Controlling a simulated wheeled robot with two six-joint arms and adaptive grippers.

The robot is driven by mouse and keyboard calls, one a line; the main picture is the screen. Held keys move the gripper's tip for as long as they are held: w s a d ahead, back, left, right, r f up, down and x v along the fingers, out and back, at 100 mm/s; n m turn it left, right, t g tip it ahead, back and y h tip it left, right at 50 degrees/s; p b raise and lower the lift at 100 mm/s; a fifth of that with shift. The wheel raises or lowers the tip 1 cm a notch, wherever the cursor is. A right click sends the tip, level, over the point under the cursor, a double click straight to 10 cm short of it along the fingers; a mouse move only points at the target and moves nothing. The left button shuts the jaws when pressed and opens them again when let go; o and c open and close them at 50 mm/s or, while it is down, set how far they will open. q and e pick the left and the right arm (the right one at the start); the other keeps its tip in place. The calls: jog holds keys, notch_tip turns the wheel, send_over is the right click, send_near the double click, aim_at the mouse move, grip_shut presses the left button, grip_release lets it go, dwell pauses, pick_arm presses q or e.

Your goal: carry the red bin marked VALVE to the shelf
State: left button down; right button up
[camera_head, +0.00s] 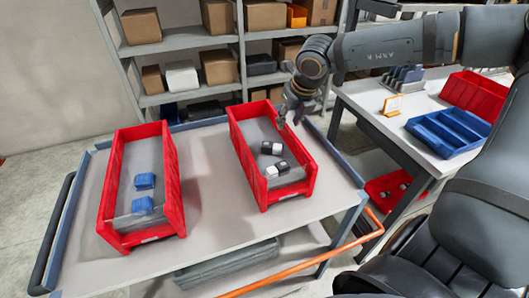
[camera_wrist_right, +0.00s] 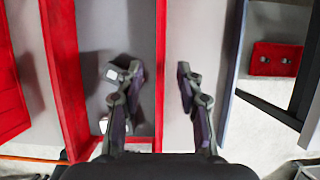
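Two red bins stand on the cart's grey top. The left bin (camera_head: 173,190) holds blue blocks (camera_head: 145,181). The right bin (camera_head: 309,150) holds black-and-white pieces (camera_head: 270,148). I cannot read VALVE on either. My right gripper (camera_head: 292,116) is at the right bin's right wall, near its far end. In the right wrist view, the gripper (camera_wrist_right: 160,78) is open, its fingers apart with that bin's red wall (camera_wrist_right: 160,45) showing between them. I cannot tell whether they touch it. The grey shelf (camera_head: 185,41) stands behind the cart. My left gripper is out of view.
The shelf carries cardboard boxes (camera_head: 142,25) with some gaps between them. A workbench at the right holds a blue tray (camera_head: 449,132), a red container (camera_head: 474,93) and an orange-edged card (camera_head: 392,105). The cart (camera_head: 205,150) has bare room between the bins.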

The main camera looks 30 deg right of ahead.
jog(key=shift+x, duration=1.25)
jog(key=shift+r, duration=0.15)
jog(key=shift+c, duration=0.4)
grip_shut()
